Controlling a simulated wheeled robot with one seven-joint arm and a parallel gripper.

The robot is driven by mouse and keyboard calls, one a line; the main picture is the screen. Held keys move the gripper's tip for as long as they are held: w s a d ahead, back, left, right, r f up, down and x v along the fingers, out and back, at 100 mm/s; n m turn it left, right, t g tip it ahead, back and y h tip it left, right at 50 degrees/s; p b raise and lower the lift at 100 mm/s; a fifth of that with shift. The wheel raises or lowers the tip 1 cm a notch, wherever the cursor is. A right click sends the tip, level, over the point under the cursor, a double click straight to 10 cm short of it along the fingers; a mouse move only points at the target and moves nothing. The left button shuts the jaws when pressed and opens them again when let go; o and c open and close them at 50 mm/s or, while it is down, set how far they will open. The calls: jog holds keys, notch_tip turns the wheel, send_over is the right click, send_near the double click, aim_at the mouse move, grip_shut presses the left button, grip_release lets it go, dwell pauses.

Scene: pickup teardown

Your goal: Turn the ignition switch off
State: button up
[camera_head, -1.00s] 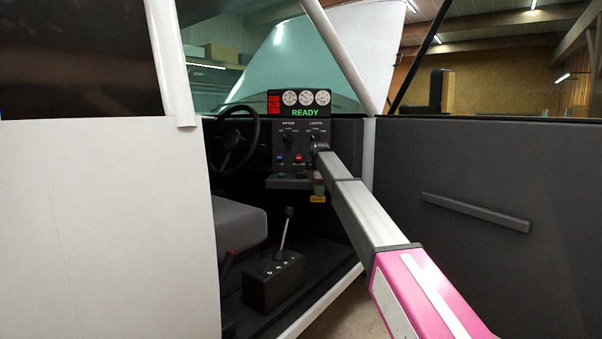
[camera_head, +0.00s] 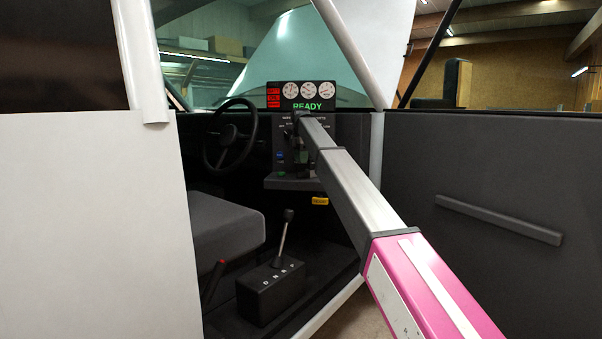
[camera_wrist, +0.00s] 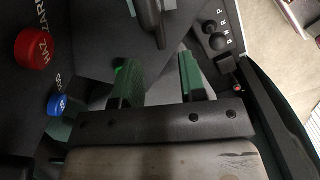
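My gripper (camera_wrist: 160,85) is open, its two green fingers apart with nothing visibly held between them. In the head view my gripper (camera_head: 302,158) is in front of the dash panel and above the small ledge (camera_head: 292,183); my arm covers part of the panel. I cannot clearly identify the ignition switch. A dark lever-like piece (camera_wrist: 150,22) lies beyond the fingers in the wrist view and could be it. A small green light shows beside the left finger. The display (camera_head: 307,104) reads READY in green.
A red hazard button (camera_wrist: 38,48) and a blue button (camera_wrist: 58,104) are left of the fingers in the wrist view. The gear selector (camera_head: 273,283), steering wheel (camera_head: 230,135) and seat (camera_head: 225,225) are left of my arm. The door panel (camera_head: 490,190) is on the right.

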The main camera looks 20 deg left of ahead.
aim_at(308, 173)
notch_tip(308, 173, down, 6)
jog(key=shift+f, duration=0.2)
grip_shut()
